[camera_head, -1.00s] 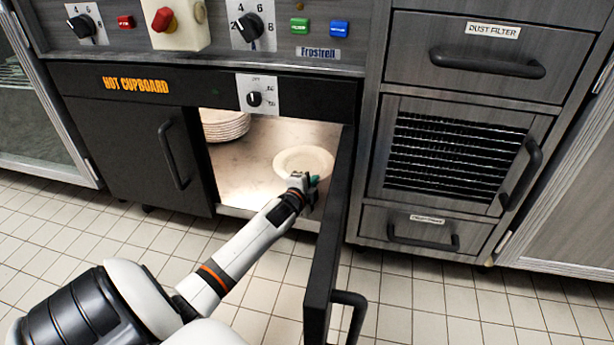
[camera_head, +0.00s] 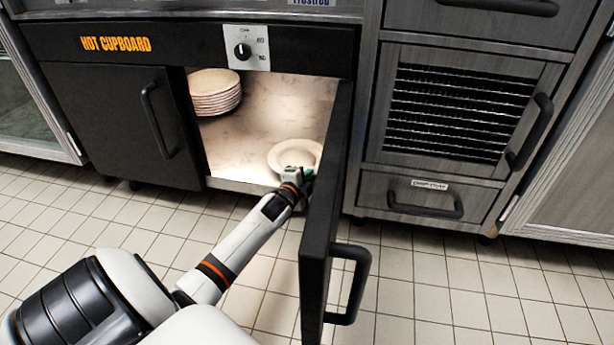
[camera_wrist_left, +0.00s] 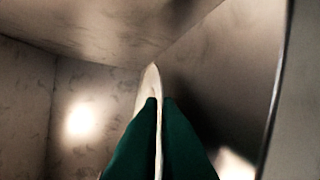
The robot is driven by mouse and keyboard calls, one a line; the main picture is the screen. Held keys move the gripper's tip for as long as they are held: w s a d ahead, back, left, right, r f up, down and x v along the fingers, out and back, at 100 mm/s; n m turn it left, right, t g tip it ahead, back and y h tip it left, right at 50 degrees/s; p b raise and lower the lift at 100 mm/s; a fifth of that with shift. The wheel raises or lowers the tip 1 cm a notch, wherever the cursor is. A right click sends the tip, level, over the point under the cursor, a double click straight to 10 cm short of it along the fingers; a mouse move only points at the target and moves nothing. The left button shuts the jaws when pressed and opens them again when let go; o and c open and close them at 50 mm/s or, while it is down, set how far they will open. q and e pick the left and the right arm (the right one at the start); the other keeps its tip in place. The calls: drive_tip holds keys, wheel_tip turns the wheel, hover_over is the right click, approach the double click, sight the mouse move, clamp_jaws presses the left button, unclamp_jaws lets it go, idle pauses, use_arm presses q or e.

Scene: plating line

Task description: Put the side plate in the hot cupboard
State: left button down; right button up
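The side plate (camera_head: 283,154) is a pale round plate with a raised rim. It is inside the open hot cupboard (camera_head: 225,183), at the front right of the lit compartment, close to the open door. My left gripper (camera_head: 298,173) reaches in from the front at the plate's near rim. In the left wrist view its green fingertips (camera_wrist_left: 160,102) stand on either side of the plate (camera_wrist_left: 152,78), seen edge-on, and are closed on its rim. I cannot tell whether the plate touches the cupboard floor. My right gripper is not in view.
A stack of several plates (camera_head: 214,92) stands at the back left of the compartment. The open black door (camera_head: 322,220) stands out close to the right of my left arm. The compartment floor (camera_head: 240,150) between stack and plate is clear.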

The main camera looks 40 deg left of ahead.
use_arm(q)
drive_tip(key=c, duration=1.9)
unclamp_jaws()
drive_tip(key=shift+r, duration=0.2)
drive_tip(key=shift+p+v, duration=3.85)
drive_tip(key=shift+v, duration=2.15)
